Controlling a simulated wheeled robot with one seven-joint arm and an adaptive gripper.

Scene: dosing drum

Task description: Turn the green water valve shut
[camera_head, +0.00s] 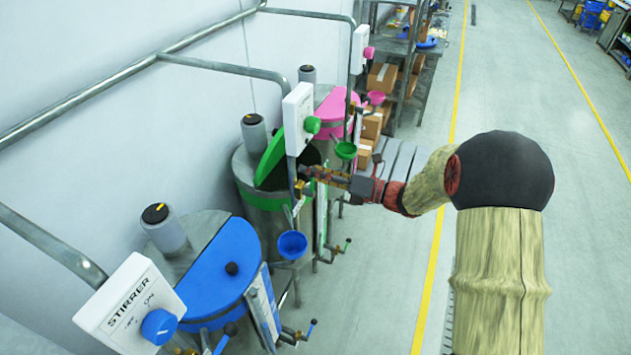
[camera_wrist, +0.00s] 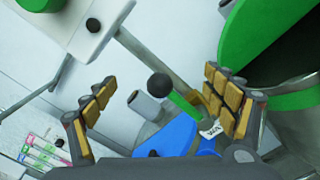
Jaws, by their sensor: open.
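The green water valve shows in the wrist view as a green lever (camera_wrist: 186,106) with a black ball knob (camera_wrist: 160,85) at its end. A small white tag (camera_wrist: 210,129) sits by its lower end. My gripper (camera_wrist: 157,84) is open, and the lever appears between its fingers, nearer the right one. I cannot tell whether a finger touches it. In the head view my gripper (camera_head: 304,173) is in front of the green drum (camera_head: 262,196), close to its pipe, and hides most of the valve there. The drum's green lid (camera_head: 270,157) is raised.
A white switch box (camera_head: 298,112) with a green knob (camera_head: 312,125) stands just above my gripper. A green funnel (camera_head: 346,150) is beside it. The blue drum (camera_head: 222,268) and blue funnel (camera_head: 292,245) are nearer. The pink drum (camera_head: 331,112) is behind.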

